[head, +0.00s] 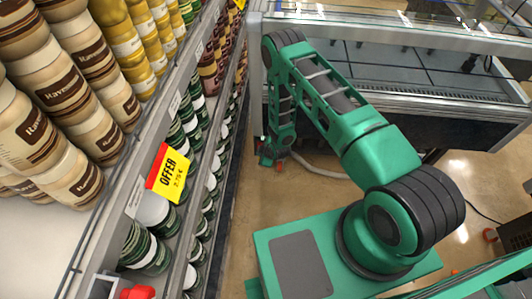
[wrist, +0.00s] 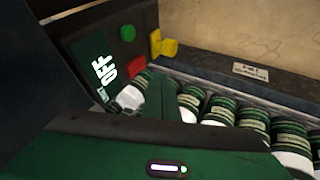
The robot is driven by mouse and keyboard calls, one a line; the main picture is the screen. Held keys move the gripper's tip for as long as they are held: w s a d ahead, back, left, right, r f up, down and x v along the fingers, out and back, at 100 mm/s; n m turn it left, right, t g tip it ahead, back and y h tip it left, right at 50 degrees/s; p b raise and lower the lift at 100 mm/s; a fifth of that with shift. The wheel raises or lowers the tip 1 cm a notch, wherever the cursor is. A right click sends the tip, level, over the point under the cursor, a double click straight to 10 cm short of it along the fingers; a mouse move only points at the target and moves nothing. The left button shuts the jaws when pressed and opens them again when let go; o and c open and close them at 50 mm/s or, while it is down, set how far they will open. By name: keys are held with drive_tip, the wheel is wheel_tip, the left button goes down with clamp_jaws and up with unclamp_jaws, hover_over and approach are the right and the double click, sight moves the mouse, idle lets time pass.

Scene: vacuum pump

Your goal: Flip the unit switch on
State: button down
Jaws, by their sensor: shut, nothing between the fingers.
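In the wrist view a dark unit (wrist: 90,22) has a green button (wrist: 127,33), a red button (wrist: 137,69) and a yellow switch lever (wrist: 162,44) at its right edge. A dark green display (wrist: 88,58) on it reads OFF. My gripper (wrist: 160,80) shows as a dark green wedge below the red button. It is shut and empty, and appears apart from the lever. In the head view my gripper (head: 270,155) is low at the far end of the aisle, beside the shelf. The unit cannot be made out in the head view.
Shelves (head: 120,200) with cream, yellow and green-white jars line the left side. In the wrist view a row of green-white jars (wrist: 240,122) stands close by my gripper. A glass-topped freezer (head: 400,80) blocks the far right. The floor (head: 240,215) between is narrow.

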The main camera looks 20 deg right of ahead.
drive_tip(key=v, duration=1)
drive_tip(key=shift+w+f, duration=0.1)
drive_tip(key=shift+f, duration=0.5)
